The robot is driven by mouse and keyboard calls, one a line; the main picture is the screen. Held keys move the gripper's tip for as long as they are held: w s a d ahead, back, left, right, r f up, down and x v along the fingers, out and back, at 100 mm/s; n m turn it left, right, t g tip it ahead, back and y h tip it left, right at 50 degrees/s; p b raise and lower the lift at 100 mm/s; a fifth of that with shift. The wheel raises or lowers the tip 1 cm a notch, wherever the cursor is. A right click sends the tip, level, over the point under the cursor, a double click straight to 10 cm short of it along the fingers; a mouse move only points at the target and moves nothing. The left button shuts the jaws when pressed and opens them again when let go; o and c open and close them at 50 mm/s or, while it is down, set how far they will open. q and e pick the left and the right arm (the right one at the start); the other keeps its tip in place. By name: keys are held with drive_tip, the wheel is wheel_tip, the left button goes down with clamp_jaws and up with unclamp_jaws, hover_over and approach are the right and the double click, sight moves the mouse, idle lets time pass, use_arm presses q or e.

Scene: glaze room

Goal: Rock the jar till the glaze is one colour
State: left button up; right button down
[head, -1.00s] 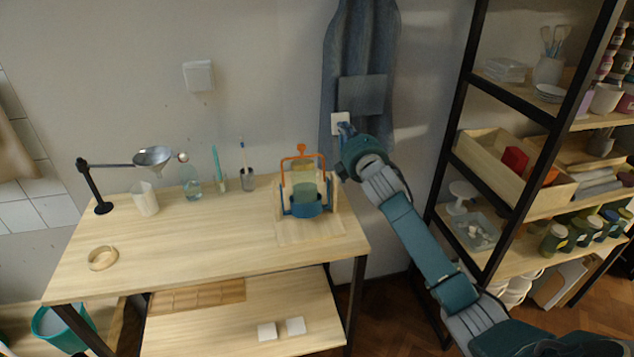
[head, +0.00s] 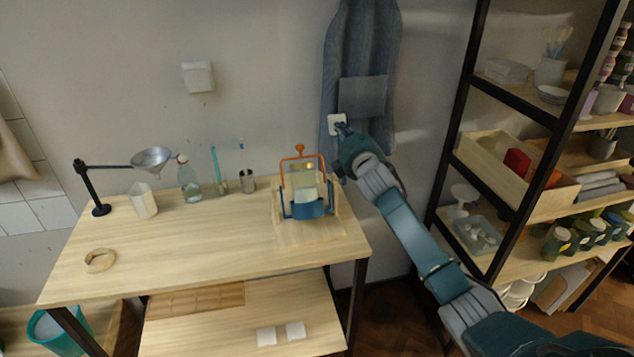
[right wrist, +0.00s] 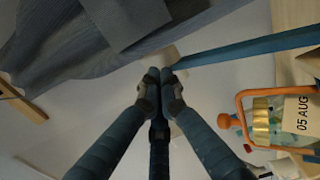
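The jar (head: 305,193) sits in a blue holder (head: 306,210) with an orange bail (head: 300,151), on a wooden stand at the table's right end. A pale label covers much of its front; the glaze's colour is not clear. In the right wrist view the jar's gold lid (right wrist: 261,120) and a label reading "05 AUG" (right wrist: 301,114) show at the right. My right gripper (head: 342,128) is up by the wall, right of and behind the bail, apart from the jar. In its wrist view its fingertips (right wrist: 160,80) are together with nothing seen between them. My left gripper is out of view.
A funnel on a black stand (head: 150,160), a white beaker (head: 143,200), a bottle (head: 189,180), a brush cup (head: 247,181) and a wooden ring (head: 99,260) stand left. An apron (head: 360,80) hangs behind my gripper. A shelf rack (head: 470,150) stands right. The table's middle is clear.

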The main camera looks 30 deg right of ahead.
use_arm(q)
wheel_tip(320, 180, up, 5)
drive_tip(key=p, duration=0.4)
use_arm(e)
drive_tip(key=r+v, duration=0.1)
drive_tip(key=v, duration=0.7)
drive_tip(key=shift+r, duration=0.25)
